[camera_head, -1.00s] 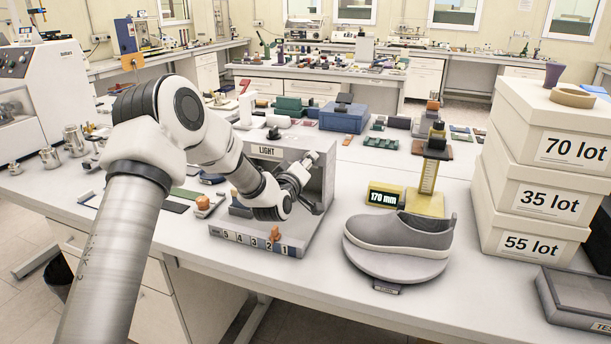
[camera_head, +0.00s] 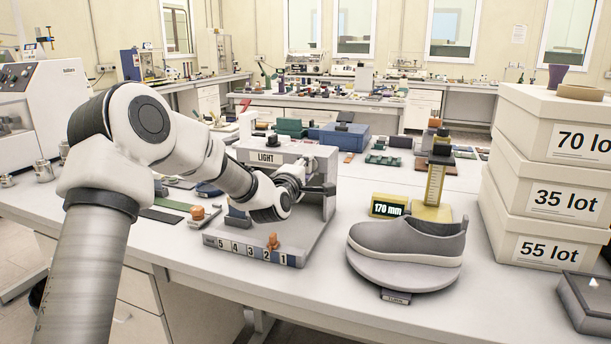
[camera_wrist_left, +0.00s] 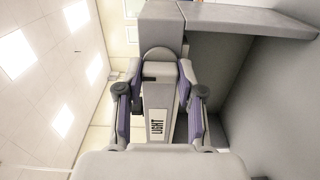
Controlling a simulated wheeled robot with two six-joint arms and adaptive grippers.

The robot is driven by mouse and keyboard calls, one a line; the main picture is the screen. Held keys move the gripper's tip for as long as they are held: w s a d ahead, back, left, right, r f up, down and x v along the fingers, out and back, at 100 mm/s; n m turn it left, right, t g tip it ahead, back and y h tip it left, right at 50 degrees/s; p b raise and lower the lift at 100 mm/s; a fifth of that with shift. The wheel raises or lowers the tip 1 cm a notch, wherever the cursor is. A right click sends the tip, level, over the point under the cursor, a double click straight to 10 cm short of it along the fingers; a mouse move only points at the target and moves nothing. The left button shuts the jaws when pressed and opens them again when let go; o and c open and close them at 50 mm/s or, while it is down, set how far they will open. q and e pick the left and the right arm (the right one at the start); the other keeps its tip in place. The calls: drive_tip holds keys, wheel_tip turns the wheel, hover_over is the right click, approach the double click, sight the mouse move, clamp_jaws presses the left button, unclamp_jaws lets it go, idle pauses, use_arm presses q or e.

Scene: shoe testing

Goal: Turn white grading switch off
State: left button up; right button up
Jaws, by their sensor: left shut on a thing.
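The grey grading booth (camera_head: 322,215) stands at the table's front and has a beam marked LIGHT (camera_head: 268,157). A numbered scale (camera_head: 250,252) with an orange slider (camera_head: 272,241) runs along its base. My left gripper (camera_head: 318,189) is at the booth's open front, near its right wall. In the left wrist view, the left gripper (camera_wrist_left: 159,78) has its fingers on either side of a pale rounded part (camera_wrist_left: 158,58) at the end of the LIGHT beam. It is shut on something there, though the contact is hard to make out. No part is clearly recognisable as a white switch.
A grey shoe (camera_head: 408,240) rests on a round stand right of the booth, by a yellow gauge reading 170 mm (camera_head: 389,206). Stacked lot boxes (camera_head: 540,200) stand at the right. Small blocks and a green strip lie left of the booth.

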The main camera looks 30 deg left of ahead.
use_arm(q)
drive_tip(key=shift+r, duration=0.15)
idle(0.3)
drive_tip(key=o, duration=0.9)
drive_tip(key=shift+o, duration=1.2)
drive_tip(key=shift+w, duration=0.2)
drive_tip(key=v, duration=1.2)
drive_tip(key=shift+f, duration=0.25)
